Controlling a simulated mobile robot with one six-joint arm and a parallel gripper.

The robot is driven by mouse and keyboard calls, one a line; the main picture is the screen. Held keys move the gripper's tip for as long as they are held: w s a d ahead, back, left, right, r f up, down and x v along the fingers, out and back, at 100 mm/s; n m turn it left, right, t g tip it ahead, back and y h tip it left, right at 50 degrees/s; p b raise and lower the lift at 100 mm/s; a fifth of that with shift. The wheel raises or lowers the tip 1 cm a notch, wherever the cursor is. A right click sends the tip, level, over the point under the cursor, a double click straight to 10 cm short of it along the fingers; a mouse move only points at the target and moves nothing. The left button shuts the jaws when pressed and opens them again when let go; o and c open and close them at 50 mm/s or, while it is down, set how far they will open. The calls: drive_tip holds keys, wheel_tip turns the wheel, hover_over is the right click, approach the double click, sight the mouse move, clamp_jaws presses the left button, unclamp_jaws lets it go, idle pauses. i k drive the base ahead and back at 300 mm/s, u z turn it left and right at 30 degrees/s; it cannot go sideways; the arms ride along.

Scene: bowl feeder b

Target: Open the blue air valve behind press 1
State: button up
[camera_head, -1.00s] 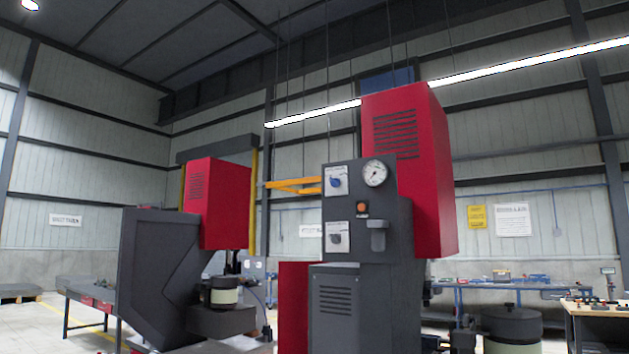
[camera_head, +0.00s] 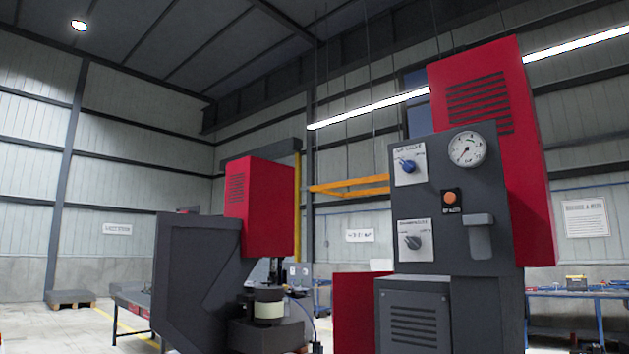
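The blue air valve knob (camera_head: 407,166) sits on a white plate labelled air valve, high on the dark grey rear panel (camera_head: 440,230) of a red press (camera_head: 490,100). A round white pressure gauge (camera_head: 467,149) is to the right of the knob. An orange button (camera_head: 449,197) and a grey knob (camera_head: 413,242) on a second white plate are below it. The blue knob points up and to the left of its plate; whether that is open or closed I cannot tell. No press number is readable. My gripper is not in view.
Another red and dark grey press (camera_head: 262,200) stands to the left, beyond a gap. A blue workbench (camera_head: 590,294) is at the right edge. A pallet (camera_head: 70,299) lies on the floor at far left, with open floor near it.

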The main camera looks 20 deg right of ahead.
sight(408, 166)
drive_tip(key=u, duration=0.05)
drive_tip(key=i, duration=0.9)
drive_tip(key=z, duration=0.45)
